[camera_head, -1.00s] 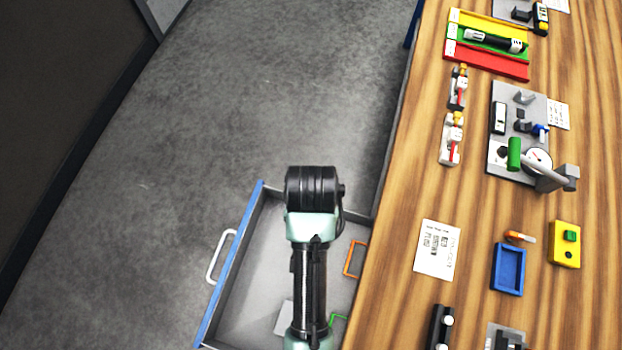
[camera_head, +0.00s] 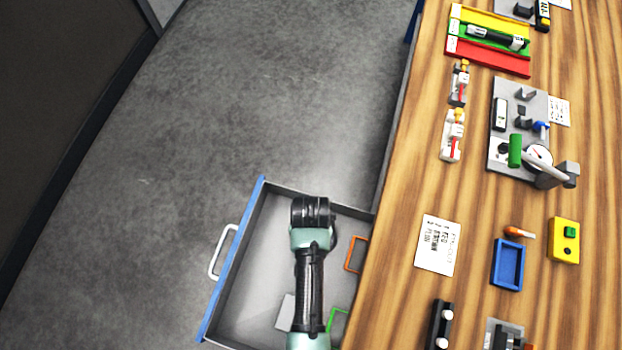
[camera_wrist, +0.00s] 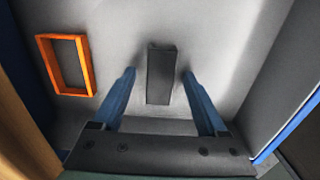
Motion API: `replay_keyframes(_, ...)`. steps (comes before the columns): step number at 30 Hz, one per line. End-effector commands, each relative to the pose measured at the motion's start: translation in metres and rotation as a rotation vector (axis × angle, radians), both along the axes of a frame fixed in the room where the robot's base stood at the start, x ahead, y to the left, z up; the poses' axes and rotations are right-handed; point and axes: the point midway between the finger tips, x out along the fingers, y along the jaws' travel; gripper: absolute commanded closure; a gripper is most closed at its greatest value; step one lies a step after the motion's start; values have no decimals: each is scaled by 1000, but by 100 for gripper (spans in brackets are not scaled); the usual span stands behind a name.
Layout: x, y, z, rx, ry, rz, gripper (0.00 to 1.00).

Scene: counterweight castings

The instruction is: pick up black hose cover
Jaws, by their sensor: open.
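The black hose cover (camera_wrist: 161,74) shows in the wrist view as a dark grey-black oblong block lying on the drawer floor. My gripper (camera_wrist: 157,78) is open, with one blue finger on each side of the block and a gap to both. I cannot tell how far above the floor the fingertips are. In the head view my arm hides the block and the gripper.
The open drawer (camera_head: 240,265) has a blue front and grey walls close around my arm. An orange frame (camera_wrist: 66,65) lies left of the block; a green frame (camera_head: 337,322) and a grey plate (camera_head: 286,312) also lie inside. The wooden bench (camera_head: 400,240) stands at right.

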Motion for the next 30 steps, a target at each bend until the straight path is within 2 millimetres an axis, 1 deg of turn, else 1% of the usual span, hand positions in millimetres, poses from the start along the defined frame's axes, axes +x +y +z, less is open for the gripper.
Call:
replay_keyframes(6, 1, 0, -1, 1, -1, 0, 24)
replay_keyframes(7, 1, 0, -1, 1, -1, 0, 28)
replay_keyframes(11, 1, 0, -1, 1, -1, 0, 51)
replay_keyframes(12, 1, 0, -1, 0, -1, 0, 58)
replay_keyframes(14, 1, 0, -1, 0, -1, 0, 69)
replay_keyframes(15, 1, 0, -1, 0, -1, 0, 76)
replay_keyframes(18, 1, 0, 0, 0, -1, 0, 91)
replay_keyframes(26, 1, 0, 2, 1, -1, 0, 92)
replay_keyframes(29, 1, 0, 12, 0, -3, 0, 92)
replay_keyframes(30, 1, 0, 18, 0, -4, 0, 92)
